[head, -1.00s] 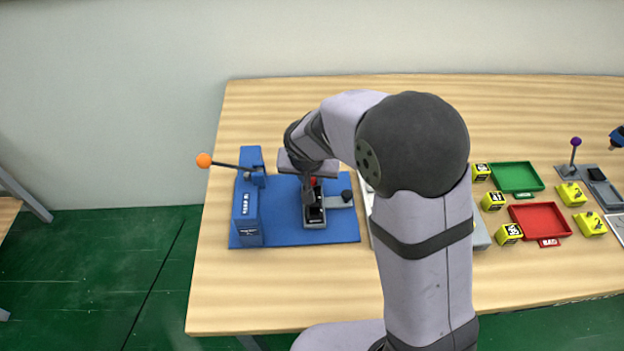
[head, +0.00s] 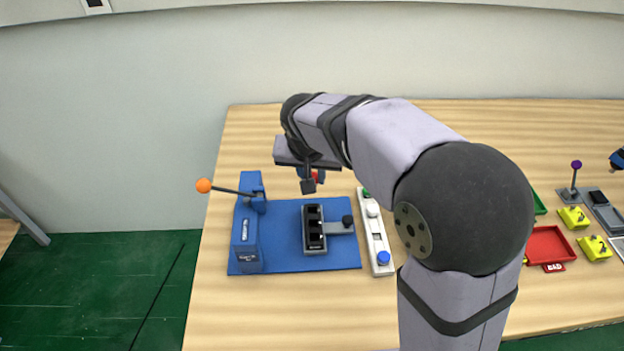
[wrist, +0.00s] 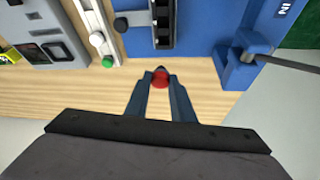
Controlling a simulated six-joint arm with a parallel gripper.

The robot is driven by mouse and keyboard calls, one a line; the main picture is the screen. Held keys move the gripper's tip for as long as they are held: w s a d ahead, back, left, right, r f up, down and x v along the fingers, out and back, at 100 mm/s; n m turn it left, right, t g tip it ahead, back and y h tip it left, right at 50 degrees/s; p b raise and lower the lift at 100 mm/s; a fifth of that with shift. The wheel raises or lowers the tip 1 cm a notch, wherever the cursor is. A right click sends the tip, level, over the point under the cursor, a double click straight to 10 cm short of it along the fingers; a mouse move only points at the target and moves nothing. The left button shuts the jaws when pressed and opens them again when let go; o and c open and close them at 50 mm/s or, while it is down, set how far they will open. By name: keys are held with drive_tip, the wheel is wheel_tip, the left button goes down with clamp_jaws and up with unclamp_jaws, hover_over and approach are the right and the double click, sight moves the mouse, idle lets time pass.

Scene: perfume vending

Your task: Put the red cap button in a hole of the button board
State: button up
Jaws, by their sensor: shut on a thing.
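My gripper (wrist: 160,88) is shut on the red cap button (wrist: 160,78), which shows between the fingertips in the wrist view. In the head view the red cap button (head: 314,177) hangs in the air behind the black slotted holder, partly hidden by my gripper (head: 312,182). The button board (head: 378,246) is a narrow white strip to the right of the blue base. A green button (head: 366,193), a white button (head: 373,209) and a blue button (head: 383,258) sit on it. A bare stretch lies between white and blue; its hole is too small to make out.
The blue base (head: 280,258) carries the black slotted holder (head: 314,240), with a black-knobbed slider (head: 347,221) beside it. A blue press with an orange-tipped lever (head: 204,186) stands left. A red tray (head: 550,244) and yellow blocks (head: 592,247) lie right. My arm hides part of the table.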

drive_tip(key=w+d+r+m, duration=0.1)
drive_tip(key=d+r+m, duration=0.15)
drive_tip(key=d, duration=0.45)
drive_tip(key=s+d+f+m+h+p, duration=0.1)
drive_tip(key=s+d+f, duration=0.5)
drive_tip(key=s+d, duration=0.2)
drive_tip(key=shift+s+f, duration=0.25)
drive_tip(key=shift+s, duration=0.05)
drive_tip(key=shift+f, duration=0.1)
drive_tip(key=shift+f+b, duration=2.1)
drive_tip(key=shift+f, duration=0.5)
drive_tip(key=shift+f+b, duration=0.55)
drive_tip(key=shift+b, duration=0.1)
drive_tip(key=shift+f+b, duration=0.75)
drive_tip(key=shift+b, duration=0.35)
